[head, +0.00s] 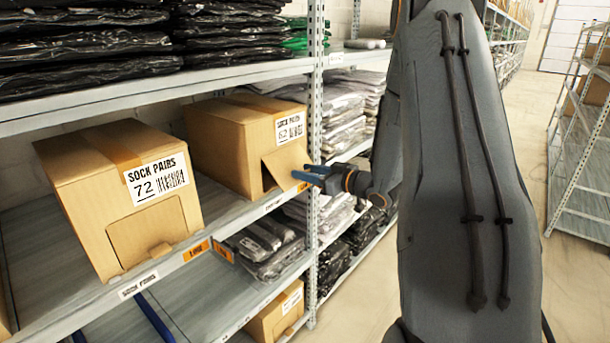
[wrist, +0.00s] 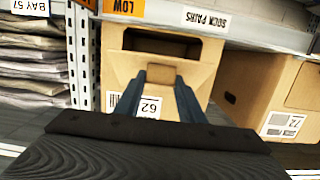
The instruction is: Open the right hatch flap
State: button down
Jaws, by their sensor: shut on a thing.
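The right box (head: 225,145) is a tan carton labelled sock pairs, 62, on the middle shelf. Its front hatch flap (head: 287,163) is tilted outward at the bottom, with a dark gap beneath it. My gripper (head: 312,174) has blue fingers shut on the flap's lower edge. In the wrist view, which looks upside down, the fingers (wrist: 160,82) stand either side of the flap's tan tab (wrist: 161,74). The dark hatch opening (wrist: 160,43) shows beyond, partly visible. What lies inside is too dark to tell.
A second carton (head: 90,170), labelled 72, stands to the left with its hatch closed. A perforated shelf post (head: 316,110) rises close to my gripper. Black-bagged garments (head: 90,45) fill the shelf above. The aisle (head: 575,275) at right is clear.

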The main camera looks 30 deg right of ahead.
jog(key=shift+d+r+p, duration=0.1)
jog(key=shift+r+p, duration=0.2)
jog(key=shift+r, duration=0.7)
jog(key=c, duration=1.2)
grip_release()
jog(key=shift+o, duration=0.2)
jog(key=shift+f, duration=0.15)
jog(key=shift+s, duration=0.1)
jog(key=b+v, duration=0.2)
jog(key=v, duration=0.5)
jog(key=shift+s, duration=0.3)
jog(key=shift+d, duration=0.1)
